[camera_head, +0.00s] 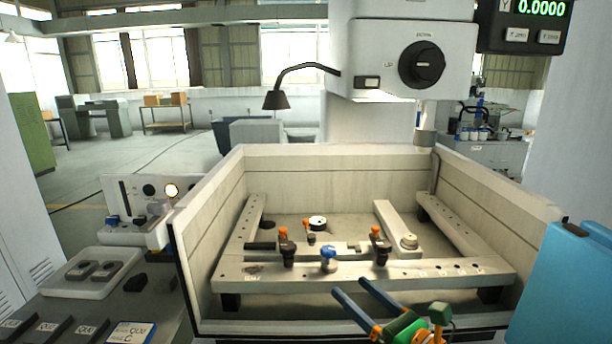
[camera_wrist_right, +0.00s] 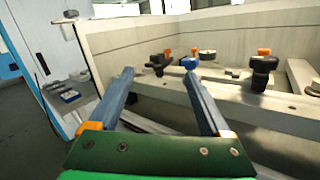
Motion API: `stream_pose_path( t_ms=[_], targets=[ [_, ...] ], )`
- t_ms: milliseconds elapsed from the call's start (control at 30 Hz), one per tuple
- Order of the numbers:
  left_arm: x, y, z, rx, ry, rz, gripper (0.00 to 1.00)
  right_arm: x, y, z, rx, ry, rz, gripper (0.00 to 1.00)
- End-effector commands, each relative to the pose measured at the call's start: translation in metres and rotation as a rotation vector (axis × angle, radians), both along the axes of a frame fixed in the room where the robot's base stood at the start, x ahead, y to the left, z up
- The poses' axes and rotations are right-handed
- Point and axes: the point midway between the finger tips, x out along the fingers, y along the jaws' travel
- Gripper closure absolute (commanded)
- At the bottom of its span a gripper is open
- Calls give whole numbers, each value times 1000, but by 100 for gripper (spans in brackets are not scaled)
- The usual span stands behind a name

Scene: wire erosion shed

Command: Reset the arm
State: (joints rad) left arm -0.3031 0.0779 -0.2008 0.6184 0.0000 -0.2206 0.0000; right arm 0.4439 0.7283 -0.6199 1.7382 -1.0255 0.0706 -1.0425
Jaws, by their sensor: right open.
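My right gripper (camera_head: 358,305) is at the bottom right of the middle in the head view, over the front wall of the machine tank (camera_head: 208,225). Its two blue fingers are spread apart with nothing between them. In the right wrist view the open fingers (camera_wrist_right: 164,98) point towards the clamp bar (camera_wrist_right: 245,100) inside the tank. In the head view the bar (camera_head: 440,268) carries clamps with orange tops (camera_head: 284,246) and a blue knob (camera_head: 328,259), apart from the gripper. My left gripper is not in view.
A light tray (camera_head: 60,285) with dark parts and several labelled blocks (camera_head: 45,330) lie on the left bench. A control box (camera_head: 130,205) stands behind them. The machine head (camera_head: 410,60) hangs above the tank. A blue panel (camera_head: 565,285) stands at right.

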Motion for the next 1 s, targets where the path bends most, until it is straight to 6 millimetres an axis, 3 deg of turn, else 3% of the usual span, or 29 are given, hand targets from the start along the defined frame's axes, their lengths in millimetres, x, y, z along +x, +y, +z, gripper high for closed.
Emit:
stream_pose_path(
  t_ms=[133, 267, 467, 600, 733, 900, 1000],
  targets=[
    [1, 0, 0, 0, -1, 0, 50, -4, -7, 2, 314, 128, -90, 18],
    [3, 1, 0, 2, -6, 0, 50, -9, -27, -10, 666, 295, -215, 18],
    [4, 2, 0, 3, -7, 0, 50, -39, -70, -74, 1309, 640, -524, 18],
    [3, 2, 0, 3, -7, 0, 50, -81, -88, -130, 1675, 849, -780, 18],
    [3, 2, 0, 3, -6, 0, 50, -133, -91, -177, 1951, 1008, -1042, 18],
    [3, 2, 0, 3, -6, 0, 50, -205, -83, -217, 2214, 1155, -1392, 18],
    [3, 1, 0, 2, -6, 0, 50, -247, -74, -230, 2320, 1212, -1603, 18]
  ],
)
